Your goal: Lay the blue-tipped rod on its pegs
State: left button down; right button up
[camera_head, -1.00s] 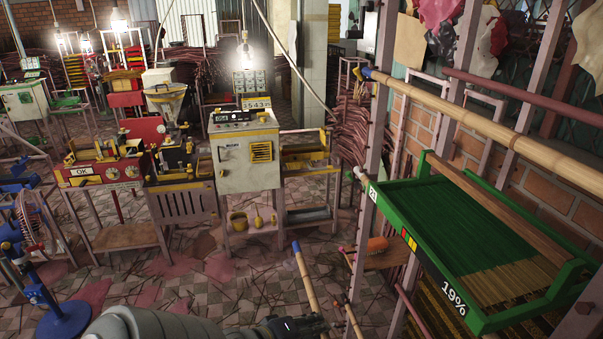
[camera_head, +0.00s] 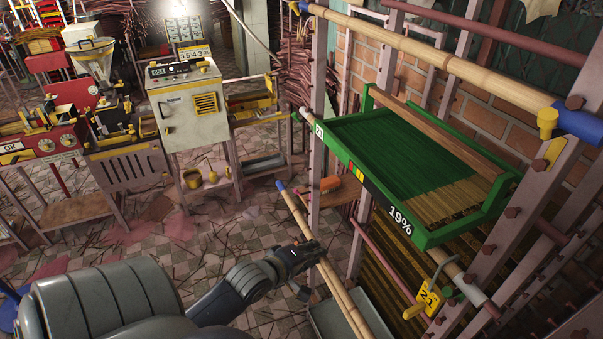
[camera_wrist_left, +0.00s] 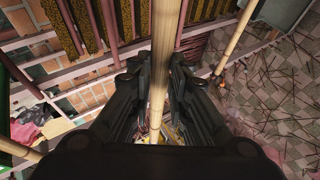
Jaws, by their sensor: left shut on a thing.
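My left gripper (camera_head: 308,256) is shut on a long bamboo rod with a blue tip (camera_head: 281,186). The rod slants down to the right, in front of the rack and apart from it. In the left wrist view the bamboo rod (camera_wrist_left: 162,60) runs between the fingers. Another bamboo rod with blue ends (camera_head: 440,66) lies across the top of the rack, by a yellow peg (camera_head: 547,120) at its right. More pegs, dark red, stick out from the right post (camera_head: 500,230). My right gripper is not in view.
A green tray (camera_head: 380,172) of incense sticks sits in the rack beside the rod. A grey tray (camera_head: 345,318) lies low behind the rod. A white machine (camera_head: 190,115) stands left; tiled floor is between.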

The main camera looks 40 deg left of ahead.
pick_arm(q)
jog(key=w+d+f+b, duration=0.2)
jog(key=w+d+b, duration=0.1)
jog(key=w, duration=0.4)
jog(key=shift+f+b, duration=0.35)
jog(key=shift+b, duration=0.1)
jog(key=c, duration=1.4)
grip_release()
jog(key=o, duration=0.3)
